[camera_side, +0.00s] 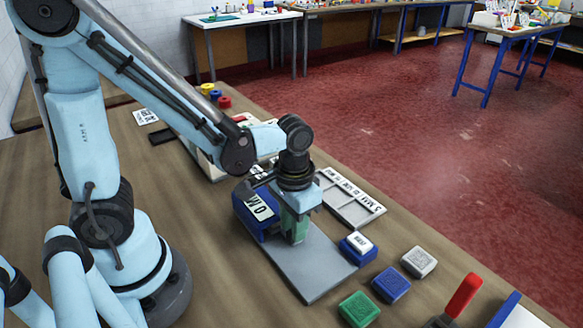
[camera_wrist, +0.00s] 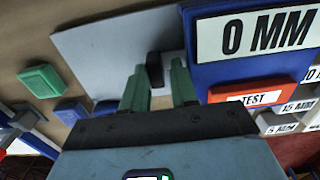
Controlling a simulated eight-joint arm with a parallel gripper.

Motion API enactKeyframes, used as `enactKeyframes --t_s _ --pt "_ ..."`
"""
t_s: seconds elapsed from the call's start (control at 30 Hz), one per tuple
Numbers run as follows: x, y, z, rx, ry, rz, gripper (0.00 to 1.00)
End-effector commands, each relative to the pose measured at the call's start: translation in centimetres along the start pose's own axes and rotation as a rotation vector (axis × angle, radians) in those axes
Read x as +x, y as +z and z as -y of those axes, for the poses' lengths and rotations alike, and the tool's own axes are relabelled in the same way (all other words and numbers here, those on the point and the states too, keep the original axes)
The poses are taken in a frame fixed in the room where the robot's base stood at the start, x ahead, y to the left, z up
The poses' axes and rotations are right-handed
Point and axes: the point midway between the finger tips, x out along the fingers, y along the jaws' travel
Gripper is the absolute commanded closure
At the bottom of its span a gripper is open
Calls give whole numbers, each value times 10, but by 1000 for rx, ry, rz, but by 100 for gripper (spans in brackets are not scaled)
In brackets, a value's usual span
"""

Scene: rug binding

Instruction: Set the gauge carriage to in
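The gauge is a blue housing (camera_side: 258,208) with a white "0 MM" label, beside a flat grey plate (camera_side: 315,268). The wrist view shows the housing (camera_wrist: 212,74) at the right and the plate (camera_wrist: 100,45) at the left. A small black upright piece (camera_wrist: 155,70) stands on the plate close to the housing; it may be the carriage handle. My gripper (camera_side: 294,238) points down over the plate beside the housing. Its green fingers (camera_wrist: 159,75) are apart, one on either side of the black piece, with gaps showing. Contact with the plate cannot be told.
A red "TEST" piece (camera_wrist: 262,93) sits at the housing. Bare table lies left of the plate.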

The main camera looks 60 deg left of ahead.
Motion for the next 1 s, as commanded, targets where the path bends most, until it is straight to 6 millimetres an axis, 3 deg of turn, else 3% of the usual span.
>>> enactKeyframes --t_s 0.43,0.97,1.0 --pt "0 -1 -8 2 -5 -2 57" --pt "0 1 -100 8 1 -1 57" --pt "-8 0 -98 1 1 -1 57"
